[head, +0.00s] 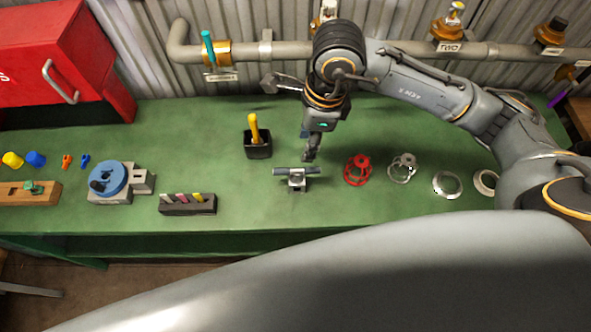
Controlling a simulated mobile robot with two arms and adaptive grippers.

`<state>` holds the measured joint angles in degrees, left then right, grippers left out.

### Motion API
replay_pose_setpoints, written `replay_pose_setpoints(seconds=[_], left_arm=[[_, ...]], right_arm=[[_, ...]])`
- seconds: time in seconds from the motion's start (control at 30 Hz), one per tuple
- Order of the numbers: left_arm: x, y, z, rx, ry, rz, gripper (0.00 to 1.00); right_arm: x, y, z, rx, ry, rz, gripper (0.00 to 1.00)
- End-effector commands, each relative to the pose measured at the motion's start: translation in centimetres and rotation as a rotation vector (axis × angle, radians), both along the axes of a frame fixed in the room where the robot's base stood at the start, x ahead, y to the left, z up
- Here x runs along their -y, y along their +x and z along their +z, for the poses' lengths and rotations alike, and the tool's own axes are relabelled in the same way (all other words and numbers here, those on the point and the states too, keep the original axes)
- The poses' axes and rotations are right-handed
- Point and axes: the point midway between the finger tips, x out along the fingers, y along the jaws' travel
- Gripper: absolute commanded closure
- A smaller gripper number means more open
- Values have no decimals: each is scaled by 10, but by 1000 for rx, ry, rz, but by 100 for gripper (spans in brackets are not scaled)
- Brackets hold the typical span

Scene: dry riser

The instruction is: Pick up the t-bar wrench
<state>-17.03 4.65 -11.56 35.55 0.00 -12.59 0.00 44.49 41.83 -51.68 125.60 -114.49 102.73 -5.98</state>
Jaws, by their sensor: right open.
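The t-bar wrench (290,172) appears as a grey bar lying level across a small light metal stand (297,183) in the middle of the green bench. My right gripper (311,156) points down just above and behind the bar, near its right half. Its jaws are open and hold nothing. I cannot tell whether a fingertip touches the bar. My left gripper is not in view.
On the green bench (230,190), a black holder with a yellow handle (254,128) stands behind left. A red ring piece (357,170) and metal rings lie right. A dark block (188,204) and blue round fixture (107,178) are left. A pipe (390,48) runs behind.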

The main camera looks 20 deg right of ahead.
Motion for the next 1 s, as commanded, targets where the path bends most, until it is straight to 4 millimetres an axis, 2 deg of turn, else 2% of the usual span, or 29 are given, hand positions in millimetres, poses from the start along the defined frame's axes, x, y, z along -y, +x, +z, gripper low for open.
replay_pose_setpoints(seconds=[0.3,0.53,0.73,0.83,1.0], left_arm=[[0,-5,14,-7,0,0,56],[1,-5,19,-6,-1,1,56],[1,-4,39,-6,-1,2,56],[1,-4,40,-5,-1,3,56],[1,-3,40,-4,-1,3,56]], right_arm=[[-10,1,-59,-7,4,0,58],[-13,2,-76,-6,4,2,58],[-18,5,-101,-8,4,0,58],[-20,6,-116,-6,5,0,58],[-20,7,-125,-4,5,2,58]])
